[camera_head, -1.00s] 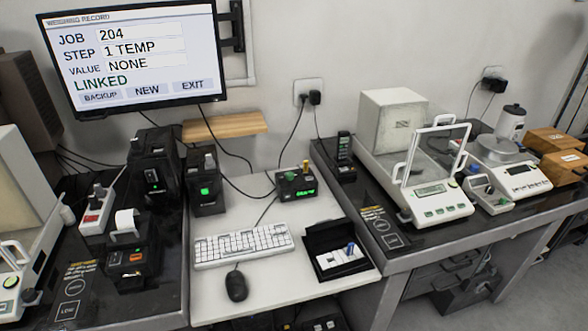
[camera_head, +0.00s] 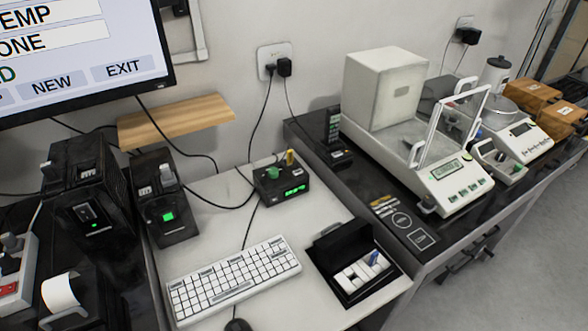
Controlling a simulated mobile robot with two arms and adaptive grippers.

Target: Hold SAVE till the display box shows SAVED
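A small black box with a lit green display (camera_head: 294,191) stands at the back of the white desk; it is probably the display box, and its text is too small to read. A green knob (camera_head: 273,173) and an upright brass-coloured piece (camera_head: 290,158) sit on its top. I cannot make out a SAVE label anywhere. The monitor (camera_head: 80,50) at the upper left is partly cut off; it shows parts of words and the NEW and EXIT buttons. Neither of my grippers is in view.
A white keyboard (camera_head: 235,278) lies in front of the box, with a mouse (camera_head: 238,325) at the bottom edge. An open black case (camera_head: 345,262) with white pieces is at the right. Black devices (camera_head: 168,205) stand left. A balance (camera_head: 440,180) stands on the right table.

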